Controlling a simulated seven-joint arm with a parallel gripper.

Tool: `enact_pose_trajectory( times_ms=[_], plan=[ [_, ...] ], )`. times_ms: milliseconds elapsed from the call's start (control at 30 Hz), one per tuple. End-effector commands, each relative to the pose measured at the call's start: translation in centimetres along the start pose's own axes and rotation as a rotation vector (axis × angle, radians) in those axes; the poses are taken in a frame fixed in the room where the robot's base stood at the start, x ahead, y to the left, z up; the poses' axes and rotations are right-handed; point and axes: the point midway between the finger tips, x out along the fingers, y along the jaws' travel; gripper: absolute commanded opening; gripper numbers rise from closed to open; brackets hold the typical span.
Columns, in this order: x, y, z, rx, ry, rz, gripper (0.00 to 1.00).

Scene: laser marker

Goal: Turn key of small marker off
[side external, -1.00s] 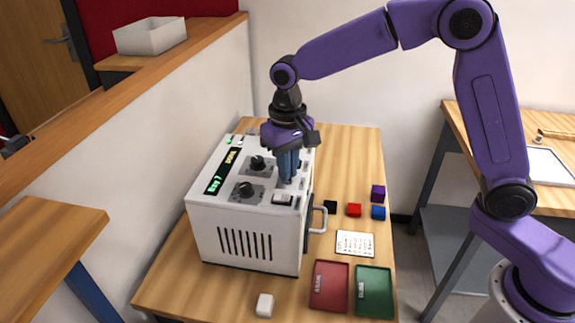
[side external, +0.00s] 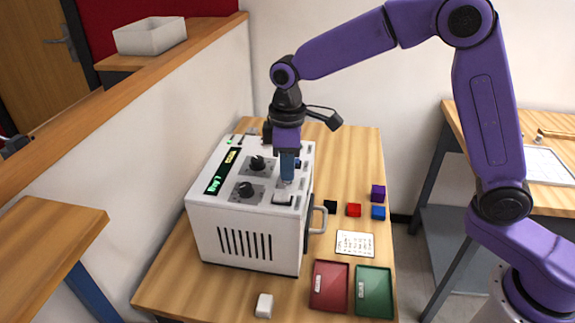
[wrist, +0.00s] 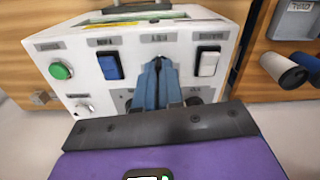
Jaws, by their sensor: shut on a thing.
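The small marker (side external: 215,215) is a white box on the wooden table, with knobs and a lit display on its sloped top. My gripper (side external: 286,181) points down onto the right part of its top panel. In the wrist view my blue fingers (wrist: 158,62) are close together at the panel's middle control, between a blue rocker switch (wrist: 110,66) and a white rocker switch (wrist: 209,64). The fingers are shut on the key there, which they almost fully hide. I cannot tell the key's angle.
A green button (wrist: 60,71) is on the same panel. The display (side external: 222,172) shows green text. Small cubes, a red tray (side external: 329,286), a green tray (side external: 374,292) and a white card (side external: 355,243) lie right and in front.

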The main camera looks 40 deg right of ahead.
Motion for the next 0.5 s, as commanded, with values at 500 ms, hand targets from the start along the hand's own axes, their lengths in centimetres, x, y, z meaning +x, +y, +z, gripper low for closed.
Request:
enact_pose_trajectory(
  times_ms=[500],
  plan=[
    [-0.07, 0.00, -0.06, -0.454, 0.002, 0.002, 0.00]
  ],
)
